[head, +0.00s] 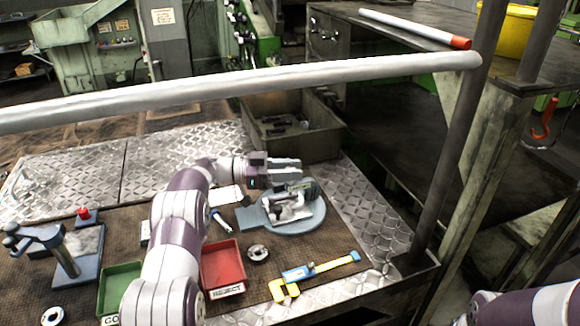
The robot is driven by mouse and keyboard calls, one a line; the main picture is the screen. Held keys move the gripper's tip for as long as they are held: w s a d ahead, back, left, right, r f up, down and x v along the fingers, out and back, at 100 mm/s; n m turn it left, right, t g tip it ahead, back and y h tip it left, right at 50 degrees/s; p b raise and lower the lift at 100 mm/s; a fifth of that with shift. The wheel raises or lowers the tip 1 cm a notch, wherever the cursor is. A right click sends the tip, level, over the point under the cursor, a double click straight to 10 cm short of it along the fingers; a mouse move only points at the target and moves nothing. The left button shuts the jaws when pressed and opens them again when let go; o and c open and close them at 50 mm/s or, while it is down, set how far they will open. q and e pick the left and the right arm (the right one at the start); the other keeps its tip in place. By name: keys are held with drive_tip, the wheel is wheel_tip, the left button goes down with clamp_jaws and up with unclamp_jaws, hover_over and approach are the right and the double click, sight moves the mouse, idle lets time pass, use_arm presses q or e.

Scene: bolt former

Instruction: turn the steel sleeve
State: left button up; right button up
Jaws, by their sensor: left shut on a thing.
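My left gripper (306,187) reaches in over a round blue-grey base (312,224) that carries a bright metal fixture (290,210). The jaws are shut on a small metal piece, which I take to be the steel sleeve; the fingers and the fixture hide most of it. I cannot tell whether the piece touches the fixture. My right arm shows only at the lower right corner, and its gripper is out of the picture.
A red reject tray (222,266), a green tray (121,288), a steel ring (258,253) and a yellow-blue caliper (318,268) lie in front. A hand press (62,255) stands left. A grey metal bin (320,143) is behind. A pale rail (240,88) crosses above the bench.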

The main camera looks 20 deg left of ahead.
use_arm(q)
drive_tip(key=shift+m+g, duration=0.6)
drive_tip(key=shift+g, duration=0.3)
drive_tip(key=shift+m+g+h, duration=0.3)
drive_tip(key=shift+g, duration=0.1)
drive_tip(key=o, duration=0.9)
drive_tip(key=r, duration=0.2)
drive_tip(key=d+r+b, duration=0.1)
drive_tip(key=r, duration=0.1)
drive_tip(key=shift+r, duration=0.25)
drive_tip(key=s+d+r+b, duration=0.2)
drive_tip(key=d+r, duration=0.4)
drive_tip(key=d, duration=0.4)
drive_tip(key=shift+s+d+r, duration=0.2)
drive_tip(key=shift+s+r, duration=0.1)
drive_tip(key=shift+s, duration=0.2)
